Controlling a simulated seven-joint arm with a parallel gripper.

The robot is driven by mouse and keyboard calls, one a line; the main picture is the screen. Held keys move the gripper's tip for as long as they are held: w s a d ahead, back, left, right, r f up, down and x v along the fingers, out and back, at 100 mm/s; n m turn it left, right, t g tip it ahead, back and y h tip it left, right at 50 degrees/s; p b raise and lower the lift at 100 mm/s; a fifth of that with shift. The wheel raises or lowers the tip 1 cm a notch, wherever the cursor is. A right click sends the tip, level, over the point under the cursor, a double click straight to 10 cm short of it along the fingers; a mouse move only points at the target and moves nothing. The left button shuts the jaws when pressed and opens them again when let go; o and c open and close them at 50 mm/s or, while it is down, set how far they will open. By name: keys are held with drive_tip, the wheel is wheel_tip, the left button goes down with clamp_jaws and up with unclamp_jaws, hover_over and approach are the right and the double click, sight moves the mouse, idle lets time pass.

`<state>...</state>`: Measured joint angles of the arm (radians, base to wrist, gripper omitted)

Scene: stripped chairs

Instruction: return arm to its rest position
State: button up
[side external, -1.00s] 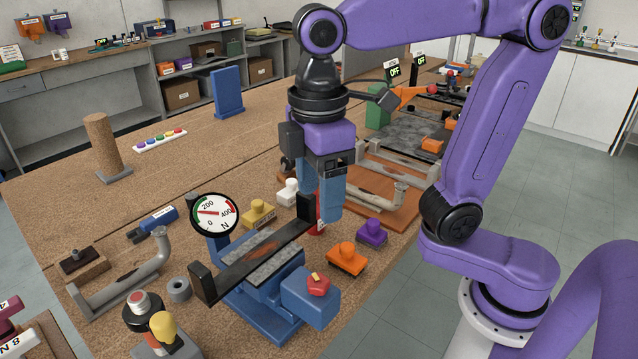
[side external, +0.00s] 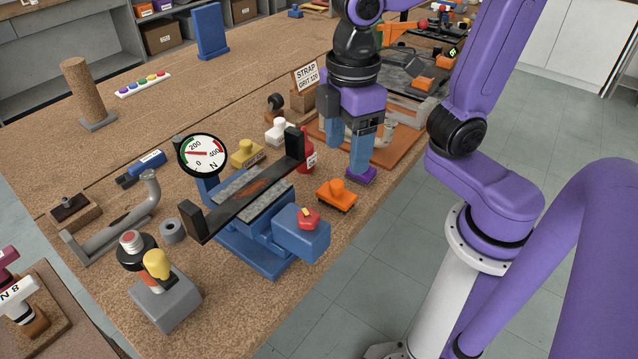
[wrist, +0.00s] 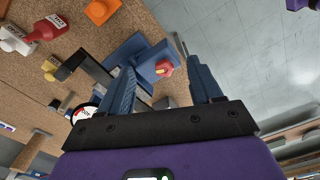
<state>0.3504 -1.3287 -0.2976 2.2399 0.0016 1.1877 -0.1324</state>
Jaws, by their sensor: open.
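My gripper (side external: 347,161) hangs fingers down at the right of the work table (side external: 130,215), with its two blue fingers apart and nothing seen between them. In the wrist view my gripper (wrist: 158,55) also shows spread fingers. Its right finger in the side view overlaps the purple knobbed block (side external: 362,177); I cannot tell whether they touch. The blue clamp fixture (side external: 250,248) stands to the left, holding a dark bar (side external: 245,200) with a rusty patch, apart from my gripper.
A round dial gauge (side external: 203,155) rises behind the fixture. An orange knobbed block (side external: 337,195), a red bottle (side external: 308,155), a yellow block (side external: 246,153) and a white block (side external: 280,131) stand close by. A brown tray (side external: 395,150) lies behind my gripper. Floor is clear at right.

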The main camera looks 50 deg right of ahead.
drive_tip(key=s+d+f, duration=0.6)
drive_tip(key=s+d, duration=0.1)
drive_tip(key=shift+s+f, duration=0.2)
drive_tip(key=shift+s, duration=0.1)
